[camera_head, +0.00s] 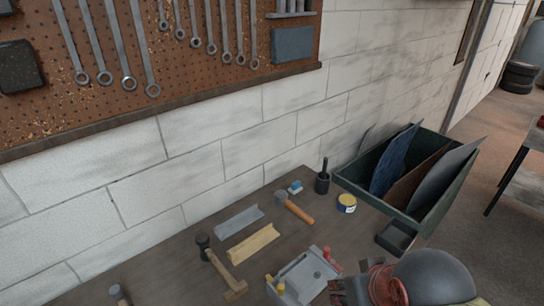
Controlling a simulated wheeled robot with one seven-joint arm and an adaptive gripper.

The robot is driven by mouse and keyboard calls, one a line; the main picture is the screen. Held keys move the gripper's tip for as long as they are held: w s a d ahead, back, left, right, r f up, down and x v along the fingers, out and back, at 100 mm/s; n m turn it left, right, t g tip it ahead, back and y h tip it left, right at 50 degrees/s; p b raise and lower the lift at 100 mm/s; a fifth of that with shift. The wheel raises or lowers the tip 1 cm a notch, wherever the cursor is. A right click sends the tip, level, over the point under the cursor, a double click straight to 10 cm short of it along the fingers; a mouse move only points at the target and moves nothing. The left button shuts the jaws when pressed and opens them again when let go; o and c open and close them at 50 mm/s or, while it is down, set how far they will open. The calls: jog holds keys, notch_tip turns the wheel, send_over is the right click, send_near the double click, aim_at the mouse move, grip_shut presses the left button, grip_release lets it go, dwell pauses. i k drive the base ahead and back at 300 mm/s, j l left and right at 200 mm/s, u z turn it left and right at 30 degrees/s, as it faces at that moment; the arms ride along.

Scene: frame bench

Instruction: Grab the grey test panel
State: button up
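A grey panel (444,179) stands tilted in a dark green open-topped bin (352,184) at the right end of the bench. It is the rightmost of the panels there, beside a brown panel (412,184) and a dark blue panel (392,164). Its lower part is hidden inside the bin. Part of my arm, with a dark grey dome and red parts, shows at the bottom edge, in front of the bin and apart from the panel. My gripper (345,292) is only partly visible there, and its fingers cannot be made out clearly.
A small dark tray (396,238) sits before the bin. A yellow tin (346,203), a dark cup (322,182), hammers (294,207), metal angle pieces (239,221) and a grey fixture (304,277) lie on the bench (180,262). A wall with a pegboard (180,62) rises behind.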

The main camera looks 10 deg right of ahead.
aim_at(308, 278)
jog(key=k+j+z, duration=0.1)
jog(key=k+z, duration=1)
jog(key=i+l, duration=0.05)
jog(key=i, duration=0.05)
